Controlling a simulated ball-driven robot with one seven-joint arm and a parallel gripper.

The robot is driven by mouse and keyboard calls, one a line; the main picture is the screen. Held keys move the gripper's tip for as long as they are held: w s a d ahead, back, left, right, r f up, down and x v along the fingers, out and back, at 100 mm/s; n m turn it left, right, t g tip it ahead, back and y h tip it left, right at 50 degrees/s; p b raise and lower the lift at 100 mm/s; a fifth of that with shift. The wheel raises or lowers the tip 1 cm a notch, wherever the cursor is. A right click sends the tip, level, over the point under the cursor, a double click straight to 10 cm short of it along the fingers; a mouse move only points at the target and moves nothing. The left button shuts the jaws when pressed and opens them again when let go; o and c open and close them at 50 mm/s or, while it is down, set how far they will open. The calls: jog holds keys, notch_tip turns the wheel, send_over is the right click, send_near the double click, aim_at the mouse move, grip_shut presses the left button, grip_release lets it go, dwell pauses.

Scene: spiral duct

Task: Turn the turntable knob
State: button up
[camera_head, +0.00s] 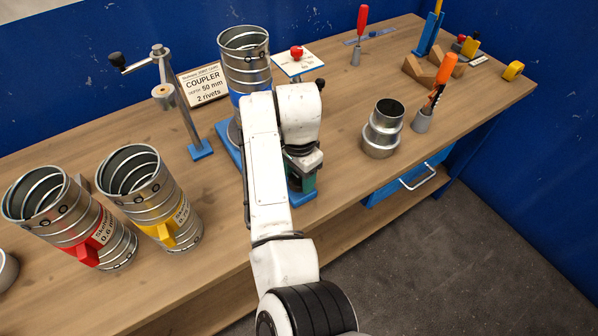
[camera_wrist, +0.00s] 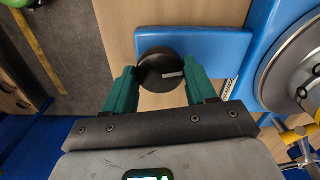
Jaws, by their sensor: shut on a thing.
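The turntable knob (camera_wrist: 157,66) is a round black cap with a light grey mark in the wrist view, over a blue base arm (camera_wrist: 215,46). My gripper (camera_wrist: 162,76) has its two green fingers on either side of the knob and is shut on it. The round turntable (camera_wrist: 277,72) shows at the right edge of the wrist view, on a blue base. In the head view a ribbed metal duct (camera_head: 246,62) with a blue band stands upright on the turntable. My arm hides the knob and most of the turntable there.
Two ducts with red (camera_head: 72,225) and yellow (camera_head: 152,200) labels stand at the left. A crank post (camera_head: 178,105) and coupler card (camera_head: 204,86) are left of the turntable. A metal reducer (camera_head: 383,130) and orange-handled tool (camera_head: 436,88) stand to the right. Bench space between is clear.

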aim_at(299, 179)
dwell(0.3)
jog(key=o, duration=1)
jog(key=shift+o, duration=0.2)
jog(key=shift+r, duration=0.1)
notch_tip(299, 179, up, 11)
jog(key=b, duration=0.1)
jog(key=shift+f, duration=0.2)
